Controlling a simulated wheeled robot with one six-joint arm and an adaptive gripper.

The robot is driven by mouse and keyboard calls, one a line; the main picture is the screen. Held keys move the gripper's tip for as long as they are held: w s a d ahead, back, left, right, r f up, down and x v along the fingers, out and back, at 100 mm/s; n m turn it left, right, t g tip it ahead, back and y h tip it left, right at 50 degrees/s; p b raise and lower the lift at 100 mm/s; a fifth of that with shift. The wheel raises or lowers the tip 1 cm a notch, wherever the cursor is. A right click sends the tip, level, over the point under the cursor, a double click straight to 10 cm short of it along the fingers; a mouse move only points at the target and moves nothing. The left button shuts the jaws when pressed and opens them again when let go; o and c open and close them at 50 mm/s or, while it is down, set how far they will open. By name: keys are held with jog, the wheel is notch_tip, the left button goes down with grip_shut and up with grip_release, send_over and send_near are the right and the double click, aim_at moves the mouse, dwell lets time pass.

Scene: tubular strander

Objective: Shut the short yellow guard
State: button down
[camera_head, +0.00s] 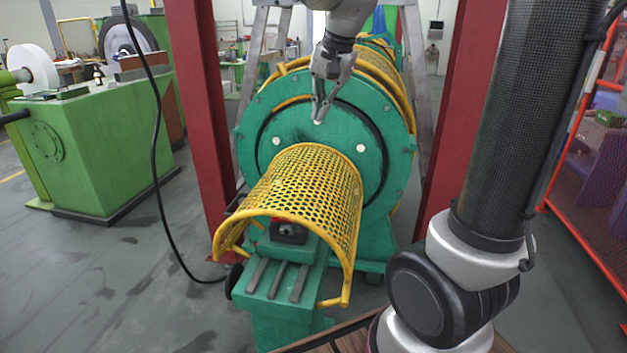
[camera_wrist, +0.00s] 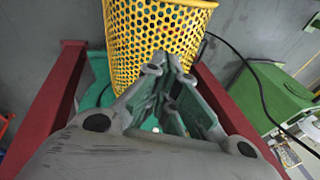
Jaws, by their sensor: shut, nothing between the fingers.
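The short yellow guard (camera_head: 305,185) is a curved perforated cover in front of the green round end plate (camera_head: 265,110) of the strander. It arches over the green bed (camera_head: 290,260) like a half-tube, its lower right edge hanging beside the bed. In the wrist view the guard (camera_wrist: 155,35) fills the top middle, beyond my fingers. My gripper (camera_head: 320,118) points down in front of the green plate, above and behind the guard's far edge. It is shut and empty, and appears apart from the guard. The fingers also show in the wrist view (camera_wrist: 172,62).
Red posts stand left (camera_head: 205,100) and right (camera_head: 458,110) of the strander. A black cable (camera_head: 155,150) hangs at the left. A green machine (camera_head: 90,150) stands further left, and an orange mesh fence (camera_head: 590,190) at the right. Grey floor is open at the front left.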

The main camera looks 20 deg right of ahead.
jog(key=s+d+f+n, duration=0.3)
jog(key=s, duration=0.6)
jog(key=s+d+f+n, duration=0.2)
jog(key=s+d, duration=0.1)
jog(key=s, duration=0.6)
jog(key=w+d+f+m+y, duration=0.15)
jog(key=w+f+m, duration=0.25)
jog(key=w+m, duration=0.6)
jog(key=w+d+f+m+y, duration=0.1)
jog(key=w+f+m+y, duration=0.25)
jog(key=w+m, duration=0.55)
jog(key=w+a+f, duration=0.1)
jog(key=a+f, duration=0.1)
jog(key=f, duration=0.1)
jog(key=w+a+f+m, duration=0.1)
jog(key=a+f, duration=0.1)
jog(key=f, duration=0.1)
jog(key=w+a+f+m, duration=0.1)
jog(key=a+f, duration=0.1)
jog(key=a, duration=0.1)
jog(key=shift+a+f+t, duration=0.1)
jog(key=shift+f+t, duration=0.2)
jog(key=shift+f, duration=0.1)
jog(key=shift+w+a+f, duration=0.1)
jog(key=shift+w+a, duration=0.4)
jog(key=shift+a, duration=0.05)
jog(key=shift+a, duration=0.1)
